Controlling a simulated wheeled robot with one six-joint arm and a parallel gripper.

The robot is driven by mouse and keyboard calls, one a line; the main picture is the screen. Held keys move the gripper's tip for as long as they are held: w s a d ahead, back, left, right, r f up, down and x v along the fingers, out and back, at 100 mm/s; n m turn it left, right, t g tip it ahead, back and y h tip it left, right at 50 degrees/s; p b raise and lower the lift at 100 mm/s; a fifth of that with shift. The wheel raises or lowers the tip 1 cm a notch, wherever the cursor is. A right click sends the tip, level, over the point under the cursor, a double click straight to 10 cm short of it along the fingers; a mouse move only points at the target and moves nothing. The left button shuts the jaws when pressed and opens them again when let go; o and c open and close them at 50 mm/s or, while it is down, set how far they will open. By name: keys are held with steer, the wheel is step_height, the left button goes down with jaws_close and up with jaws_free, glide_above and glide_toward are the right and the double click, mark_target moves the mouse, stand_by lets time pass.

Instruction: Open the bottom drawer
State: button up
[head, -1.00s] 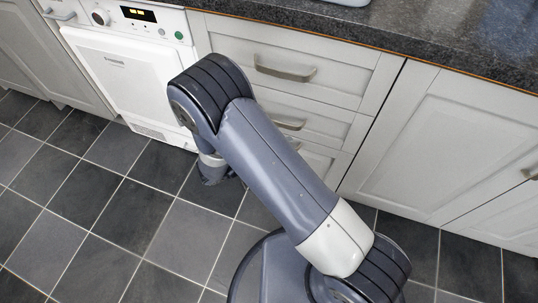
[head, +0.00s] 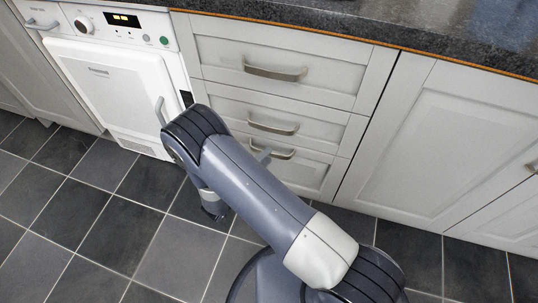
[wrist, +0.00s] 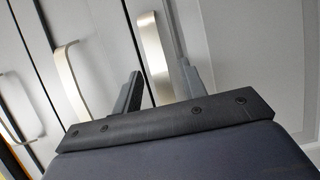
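The bottom drawer (head: 312,178) is the lowest of three pale grey drawers in the head view and looks closed. Its curved metal handle (head: 279,154) is partly hidden by my arm. A finger of my gripper (head: 262,158) shows near this handle; the rest is hidden behind the arm. In the wrist view, my gripper (wrist: 160,72) has its two dark fingers apart. A brushed metal handle (wrist: 154,50), apparently the bottom one, stands upright in the picture between them. I cannot tell whether a finger touches it.
The middle drawer handle (head: 273,127) and top drawer handle (head: 274,73) are above; both drawers are closed. A white appliance (head: 115,85) stands to the left, a cupboard door (head: 420,150) to the right. The tiled floor (head: 95,235) in front is clear.

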steer(key=shift+x, duration=1.25)
steer(key=shift+c, duration=0.2)
jaws_close()
